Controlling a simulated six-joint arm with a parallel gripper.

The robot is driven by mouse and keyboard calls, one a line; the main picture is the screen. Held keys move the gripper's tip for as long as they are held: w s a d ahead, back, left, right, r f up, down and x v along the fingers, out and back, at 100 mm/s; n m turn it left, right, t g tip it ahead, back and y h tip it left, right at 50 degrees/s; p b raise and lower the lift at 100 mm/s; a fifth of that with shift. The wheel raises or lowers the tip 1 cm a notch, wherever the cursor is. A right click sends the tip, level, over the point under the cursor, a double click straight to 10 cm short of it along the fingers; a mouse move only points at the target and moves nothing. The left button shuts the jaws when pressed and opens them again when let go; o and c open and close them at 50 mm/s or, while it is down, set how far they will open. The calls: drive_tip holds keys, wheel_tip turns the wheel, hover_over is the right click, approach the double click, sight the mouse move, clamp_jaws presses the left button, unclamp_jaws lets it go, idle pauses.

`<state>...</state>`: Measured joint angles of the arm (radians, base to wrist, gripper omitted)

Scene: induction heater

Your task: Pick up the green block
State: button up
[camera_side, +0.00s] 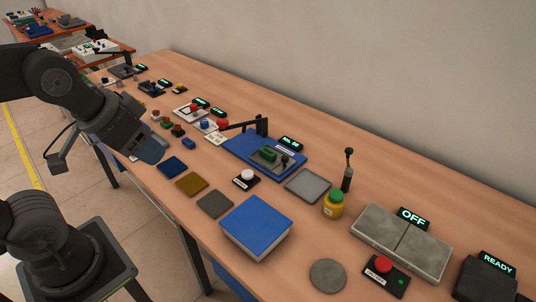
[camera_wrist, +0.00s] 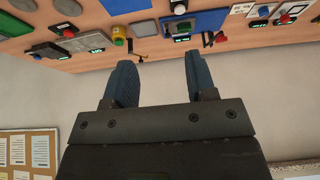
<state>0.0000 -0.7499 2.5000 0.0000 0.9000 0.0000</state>
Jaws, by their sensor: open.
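A green block (camera_side: 268,154) sits in a grey fixture on a blue base plate (camera_side: 233,147) in the middle of the bench; in the wrist view it shows as a green piece (camera_wrist: 181,27) near the top edge. A second, small green block (camera_side: 167,125) lies among small coloured blocks near the bench's front edge. My gripper (camera_side: 153,150) is at the left in the side view, apart from both. In the wrist view my gripper (camera_wrist: 160,78) has its two blue fingers spread, with nothing between them.
Small red (camera_side: 155,115) and blue (camera_side: 189,142) blocks lie near my gripper. The back wall is bare.

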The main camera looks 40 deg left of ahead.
drive_tip(key=shift+o, duration=0.4)
drive_tip(key=w+r+n+g, duration=0.1)
drive_tip(key=w+r+n, duration=0.35)
drive_tip(key=w, duration=0.55)
drive_tip(key=n+g, duration=0.5)
drive_tip(key=n, duration=0.9)
hover_over(269, 152)
drive_tip(key=shift+m, duration=0.25)
drive_tip(key=f, duration=2.6)
drive_tip(key=shift+s+a+f, duration=0.1)
drive_tip(key=shift+a+f, duration=0.15)
drive_tip(key=shift+f, duration=0.05)
drive_tip(key=shift+d+f, duration=0.15)
drive_tip(key=shift+f, duration=2.55)
